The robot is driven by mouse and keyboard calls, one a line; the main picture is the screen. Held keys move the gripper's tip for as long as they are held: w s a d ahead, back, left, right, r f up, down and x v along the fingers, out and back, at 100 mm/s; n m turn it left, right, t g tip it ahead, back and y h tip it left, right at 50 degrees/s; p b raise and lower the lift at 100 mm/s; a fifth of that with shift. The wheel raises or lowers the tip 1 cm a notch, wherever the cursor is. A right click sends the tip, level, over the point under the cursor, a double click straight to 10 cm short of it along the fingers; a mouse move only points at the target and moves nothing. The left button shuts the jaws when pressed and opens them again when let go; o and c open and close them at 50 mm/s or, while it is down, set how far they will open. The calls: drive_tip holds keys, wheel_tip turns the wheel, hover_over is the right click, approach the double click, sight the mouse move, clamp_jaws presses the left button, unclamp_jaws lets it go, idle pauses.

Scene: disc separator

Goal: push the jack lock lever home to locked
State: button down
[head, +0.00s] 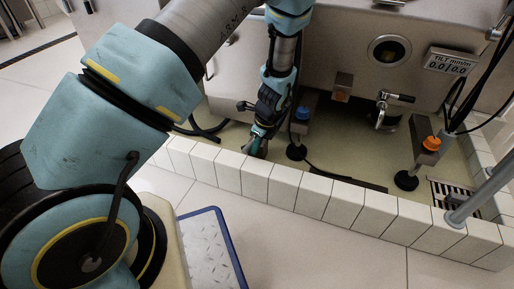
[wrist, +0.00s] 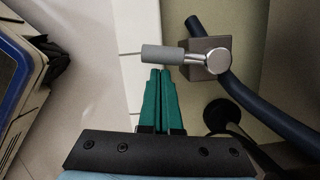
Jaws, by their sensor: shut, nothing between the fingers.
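The lock lever (wrist: 165,54) shows in the wrist view as a grey handle pointing left from a round chrome pivot (wrist: 217,56) on a grey-brown block (wrist: 212,44). My gripper (wrist: 160,71) has its teal fingers together, with nothing between them. The tips are just below the handle in the picture; I cannot tell whether they touch it. In the head view my gripper (head: 253,150) is low, just behind the white tiled kerb (head: 255,182). I cannot make out the lever there.
A dark hose (wrist: 262,103) curves past the block's right side, and a black round foot (wrist: 220,115) is below it. Jacks with blue (head: 303,113) and orange (head: 431,143) knobs stand right of my gripper. A drain grate (head: 455,195) lies at the right.

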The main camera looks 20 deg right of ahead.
drive_tip(key=shift+w+a+r+m+p, duration=0.1)
drive_tip(key=shift+w+a+m+p, duration=0.3)
drive_tip(key=shift+m+p, duration=0.6)
drive_tip(key=m+p, duration=0.1)
drive_tip(key=a+p, duration=0.1)
drive_tip(key=p, duration=0.1)
drive_tip(key=shift+w+a+r+m+h, duration=0.2)
drive_tip(key=shift+w+m+h, duration=0.1)
drive_tip(key=shift+w+m, duration=0.1)
drive_tip(key=w+m+p, duration=0.1)
drive_tip(key=m, duration=0.1)
drive_tip(key=a+m+h+p, duration=0.1)
drive_tip(key=p, duration=0.1)
drive_tip(key=shift+w+a+f+m+t, duration=0.15)
drive_tip(key=shift+w+m+t, duration=0.15)
drive_tip(key=shift+w+m, duration=0.1)
drive_tip(key=shift+w+f+m+g+h+p, duration=0.15)
drive_tip(key=shift+w+m+h+p, duration=0.3)
drive_tip(key=shift+w+m, duration=0.75)
drive_tip(key=shift+w+r+m+g+h+p, duration=0.15)
drive_tip(key=shift+w+m+p, duration=0.55)
drive_tip(key=shift+m, duration=0.95)
drive_tip(key=shift+w+f+m+g+h+p, duration=0.15)
drive_tip(key=shift+w+m+h+p, duration=0.55)
drive_tip(key=shift+m, duration=0.75)
drive_tip(key=shift+w, duration=0.2)
